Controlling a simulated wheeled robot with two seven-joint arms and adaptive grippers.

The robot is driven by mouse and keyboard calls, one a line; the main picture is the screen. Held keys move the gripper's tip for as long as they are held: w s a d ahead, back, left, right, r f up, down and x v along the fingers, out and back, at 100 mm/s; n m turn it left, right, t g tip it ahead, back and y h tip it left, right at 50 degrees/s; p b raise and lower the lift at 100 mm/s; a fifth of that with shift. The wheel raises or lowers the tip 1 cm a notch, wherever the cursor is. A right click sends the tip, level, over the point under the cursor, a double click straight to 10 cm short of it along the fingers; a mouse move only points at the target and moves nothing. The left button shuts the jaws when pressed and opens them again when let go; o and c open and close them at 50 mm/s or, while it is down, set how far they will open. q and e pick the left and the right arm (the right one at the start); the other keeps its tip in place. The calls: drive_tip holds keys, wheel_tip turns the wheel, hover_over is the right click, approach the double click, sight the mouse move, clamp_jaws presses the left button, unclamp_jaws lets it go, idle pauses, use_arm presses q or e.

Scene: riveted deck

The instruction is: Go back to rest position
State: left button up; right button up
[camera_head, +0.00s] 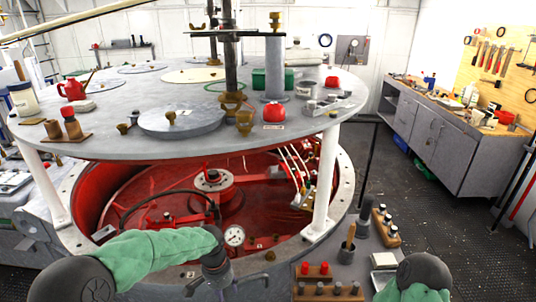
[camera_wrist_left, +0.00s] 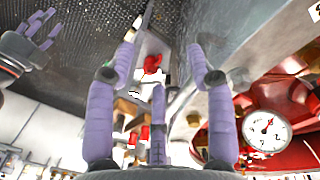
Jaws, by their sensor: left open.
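My left arm, in a green sleeve, reaches in from the left of the head view. My left gripper (camera_head: 215,268) hangs in front of the red well, close to the round dial gauge (camera_head: 234,236). In the left wrist view my left gripper (camera_wrist_left: 160,55) has its purple fingers spread, with nothing held between them. The gauge (camera_wrist_left: 266,130) shows to the right of the fingers there. My right arm's green sleeve and dark joint show at the lower right of the head view, its hand out of that frame. My right gripper (camera_wrist_left: 40,32) shows at the upper left of the wrist view, fingers apart and empty.
A round grey table (camera_head: 330,122) on white legs stands over the red well (camera_head: 130,190). Racks with red-topped and metal pegs (camera_head: 315,271) lie at the front, right of my left gripper. A workbench (camera_head: 450,150) stands at the right; dark floor lies before it.

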use_arm(q)
drive_tip(key=s+d+f+n+h, duration=0.3)
drive_tip(key=s+f+n, duration=0.4)
drive_tip(key=s+f, duration=1.5)
wheel_tip(320, 180, down, 2)
drive_tip(key=shift+s+d+f+t, duration=0.15)
drive_tip(key=shift+s+f+t, duration=0.05)
drive_tip(key=shift+f+t, duration=0.1)
